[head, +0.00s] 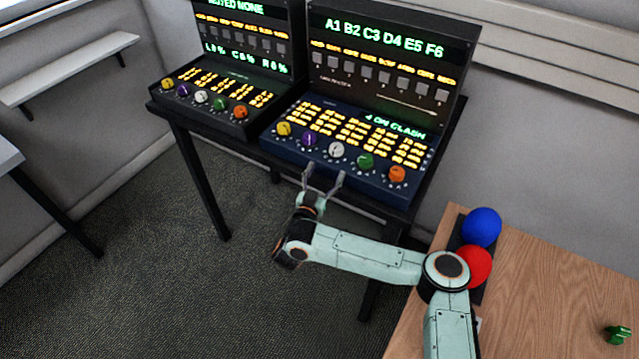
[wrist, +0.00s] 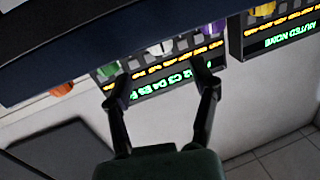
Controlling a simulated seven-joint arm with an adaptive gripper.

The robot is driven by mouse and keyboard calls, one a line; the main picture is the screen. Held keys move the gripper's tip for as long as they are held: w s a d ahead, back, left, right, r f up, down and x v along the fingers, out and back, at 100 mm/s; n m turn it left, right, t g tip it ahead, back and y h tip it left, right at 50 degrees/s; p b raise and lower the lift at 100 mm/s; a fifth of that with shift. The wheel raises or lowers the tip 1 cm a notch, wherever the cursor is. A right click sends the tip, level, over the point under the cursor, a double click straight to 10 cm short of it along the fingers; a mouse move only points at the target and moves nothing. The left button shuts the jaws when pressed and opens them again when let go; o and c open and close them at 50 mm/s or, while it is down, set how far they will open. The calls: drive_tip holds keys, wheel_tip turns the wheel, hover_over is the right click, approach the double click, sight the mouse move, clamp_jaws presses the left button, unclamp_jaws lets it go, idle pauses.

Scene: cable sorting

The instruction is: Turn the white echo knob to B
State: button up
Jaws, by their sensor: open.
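The white knob (head: 336,149) is the middle one in the row along the front of the right-hand console (head: 270,147). It also shows in the wrist view (wrist: 160,47). A second white knob (head: 201,97) sits on the left-hand console. I cannot read which one is labelled echo, nor the letter either knob points to. My gripper (head: 325,172) is open and empty, just in front of the right-hand console and apart from its white knob. In the wrist view its two fingers (wrist: 163,76) spread to either side below that knob.
Beside that white knob are a purple knob (head: 309,139) and a green knob (head: 365,160), with yellow and orange ones farther out. Both consoles stand on a dark table. A wooden table (head: 560,290) at right holds a blue ball (head: 482,227) and a red ball (head: 474,265).

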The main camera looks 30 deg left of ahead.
drive_tip(key=s, duration=0.3)
drive_tip(key=shift+s+d, duration=0.35)
drive_tip(key=shift+s, duration=0.05)
drive_tip(key=shift+w+d, duration=0.1)
